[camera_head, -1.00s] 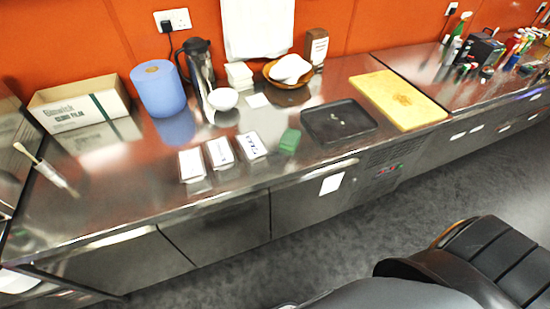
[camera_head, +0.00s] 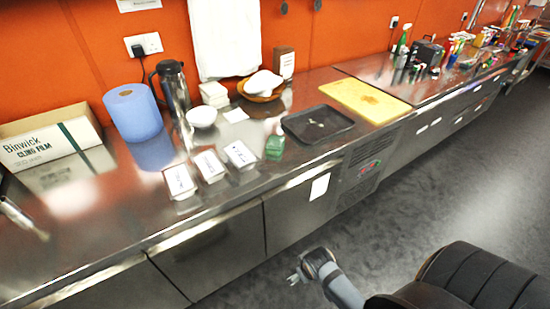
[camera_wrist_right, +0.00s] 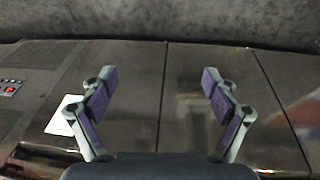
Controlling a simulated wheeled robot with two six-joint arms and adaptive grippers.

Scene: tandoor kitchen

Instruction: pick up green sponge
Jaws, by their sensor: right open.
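The green sponge (camera_head: 274,147) lies on the steel counter (camera_head: 235,199) near its front edge, between a white box and the black tray. My right gripper (camera_head: 296,277) is low in front of the counter, over the floor in the head view, well apart from the sponge. In the right wrist view my right gripper (camera_wrist_right: 158,92) is open and empty, with its two purple-padded fingers spread wide. Behind them are the cabinet fronts; the sponge is not in that view. My left gripper is not in view.
Three white boxes (camera_head: 210,165) stand left of the sponge. The black tray (camera_head: 318,124) lies to its right, then a yellow cutting board (camera_head: 366,101). A white bowl (camera_head: 201,117), dark jug (camera_head: 174,88) and blue roll (camera_head: 134,112) stand farther back.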

